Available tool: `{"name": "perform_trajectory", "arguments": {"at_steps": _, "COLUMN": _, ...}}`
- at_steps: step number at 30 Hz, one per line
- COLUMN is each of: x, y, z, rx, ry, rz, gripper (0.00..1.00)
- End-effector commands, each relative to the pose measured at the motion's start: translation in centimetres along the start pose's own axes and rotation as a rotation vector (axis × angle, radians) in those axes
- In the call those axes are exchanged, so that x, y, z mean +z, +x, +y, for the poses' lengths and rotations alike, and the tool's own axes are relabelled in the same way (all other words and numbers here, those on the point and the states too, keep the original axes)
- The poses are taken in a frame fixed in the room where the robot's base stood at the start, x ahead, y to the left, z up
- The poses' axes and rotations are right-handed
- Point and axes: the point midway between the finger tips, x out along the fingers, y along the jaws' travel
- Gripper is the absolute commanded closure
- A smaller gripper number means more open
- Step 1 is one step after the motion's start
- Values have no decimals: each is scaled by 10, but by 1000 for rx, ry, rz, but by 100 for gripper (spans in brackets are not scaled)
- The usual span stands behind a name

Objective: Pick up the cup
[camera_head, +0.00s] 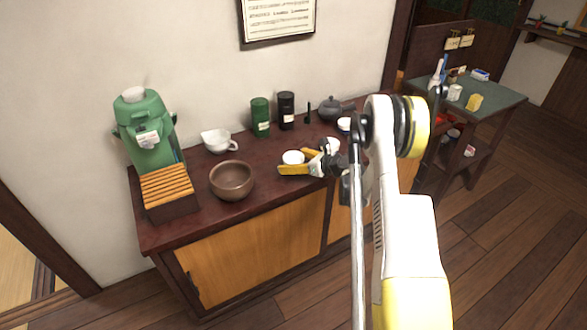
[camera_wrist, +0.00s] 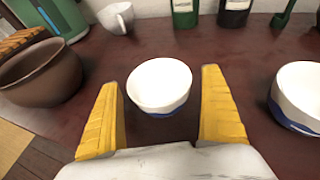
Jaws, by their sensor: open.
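A small white cup (camera_wrist: 160,86) with a blue band near its base stands upright on the dark red cabinet top, and it also shows in the head view (camera_head: 292,157). My gripper (camera_wrist: 166,106) is open, with its yellow fingers to the left and right of this cup. I see a gap on both sides, and nothing is held. A second white and blue cup (camera_wrist: 299,97) stands to the right, outside the right finger. In the head view my gripper (camera_head: 296,161) reaches in from the right, low over the cabinet top.
A brown bowl (camera_head: 232,180) stands left of the cup, and a white pouring cup (camera_head: 218,141) behind it. Green (camera_head: 260,117) and black (camera_head: 286,110) canisters, a dark teapot (camera_head: 330,108) and a green dispenser (camera_head: 147,131) stand along the wall. The front edge is close.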

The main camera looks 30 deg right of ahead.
Motion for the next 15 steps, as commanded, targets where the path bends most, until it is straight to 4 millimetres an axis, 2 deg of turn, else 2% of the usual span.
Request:
{"name": "perform_trajectory", "arguments": {"at_steps": 5, "x": 1, "y": 0, "z": 0, "rx": -1, "ry": 0, "rz": 0, "gripper": 6}}
{"name": "perform_trajectory", "arguments": {"at_steps": 11, "x": 1, "y": 0, "z": 0, "rx": -1, "ry": 0, "rz": 0, "gripper": 64}}
{"name": "perform_trajectory", "arguments": {"at_steps": 15, "x": 1, "y": 0, "z": 0, "rx": -1, "ry": 0, "rz": 0, "gripper": 67}}
